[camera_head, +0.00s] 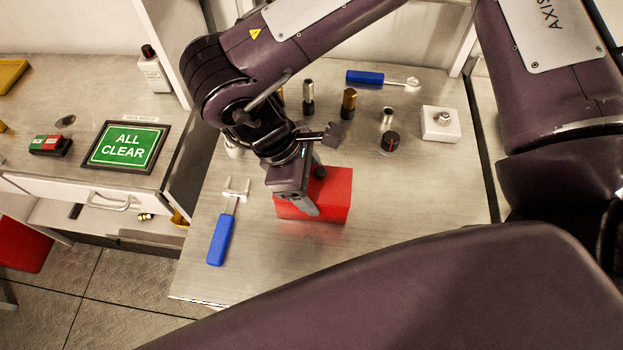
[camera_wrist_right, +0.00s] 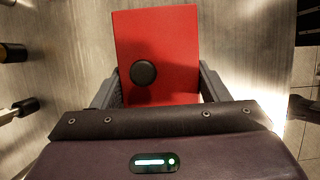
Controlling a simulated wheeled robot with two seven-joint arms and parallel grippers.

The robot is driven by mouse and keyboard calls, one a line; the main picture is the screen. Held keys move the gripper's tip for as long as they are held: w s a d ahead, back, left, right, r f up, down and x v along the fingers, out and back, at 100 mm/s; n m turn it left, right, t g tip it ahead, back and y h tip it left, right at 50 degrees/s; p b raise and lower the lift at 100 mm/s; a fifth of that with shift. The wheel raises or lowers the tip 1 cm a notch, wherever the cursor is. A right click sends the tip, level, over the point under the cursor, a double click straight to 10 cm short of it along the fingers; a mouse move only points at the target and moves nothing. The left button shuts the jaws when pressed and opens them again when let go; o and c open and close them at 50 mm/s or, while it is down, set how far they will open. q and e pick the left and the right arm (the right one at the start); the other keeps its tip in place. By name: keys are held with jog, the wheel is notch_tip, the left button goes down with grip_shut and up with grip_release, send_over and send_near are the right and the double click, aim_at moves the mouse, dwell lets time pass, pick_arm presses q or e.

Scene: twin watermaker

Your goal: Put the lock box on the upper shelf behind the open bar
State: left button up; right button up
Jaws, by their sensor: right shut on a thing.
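The red lock box (camera_head: 335,198) rests on or just above the light worktop (camera_head: 405,250) in the head view; I cannot tell which. It has a round black knob on top. My right gripper (camera_head: 306,186) is above it, with its fingers down on the box's sides. In the right wrist view the red box (camera_wrist_right: 178,45) fills the space between the two fingers of my right gripper (camera_wrist_right: 158,85), which is shut on it. My left gripper is not in view. I cannot make out the upper shelf or the open bar.
Blue-handled tools (camera_head: 221,238) lie left of the box and at the back (camera_head: 366,77). Several small cylinders (camera_head: 348,102) and a white block (camera_head: 440,123) stand behind it. A framed ALL CLEAR sign (camera_head: 127,146) is on the left counter. The worktop right of the box is clear.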

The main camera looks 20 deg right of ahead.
jog(key=shift+f, duration=0.15)
jog(key=o, duration=1.4)
